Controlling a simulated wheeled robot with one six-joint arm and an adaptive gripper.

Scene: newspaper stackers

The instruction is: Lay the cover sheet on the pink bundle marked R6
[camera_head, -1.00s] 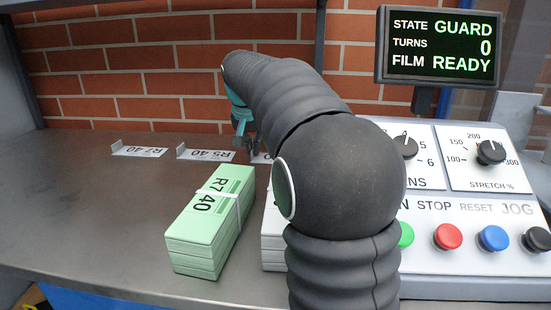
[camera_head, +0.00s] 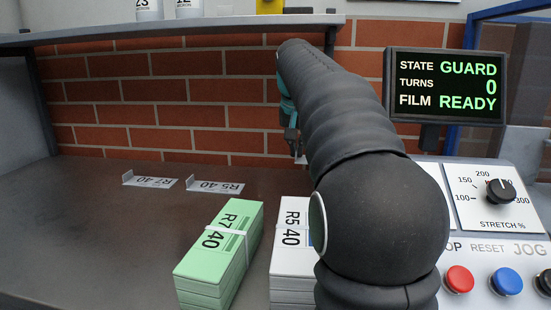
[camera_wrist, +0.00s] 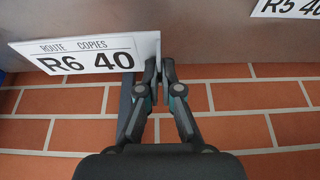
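The cover sheet (camera_wrist: 85,58) is a white card reading "ROUTE COPIES R6 40", with an upright tab. In the wrist view my gripper (camera_wrist: 160,70) is shut on its tab, and the card juts out to the left. In the head view my gripper (camera_head: 292,145) is beyond my dark arm, above the back of the bench, with a small piece of the card (camera_head: 301,160) showing under it. No pink bundle shows in either view; my arm covers part of the bench.
A green R7 bundle (camera_head: 215,260) and a white R5 bundle (camera_head: 290,265) stand on the bench. Two label cards, R7 (camera_head: 152,182) and R5 (camera_head: 215,187), lie behind. A control panel (camera_head: 500,235) is at right, under a display (camera_head: 446,85). The bench's left is clear.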

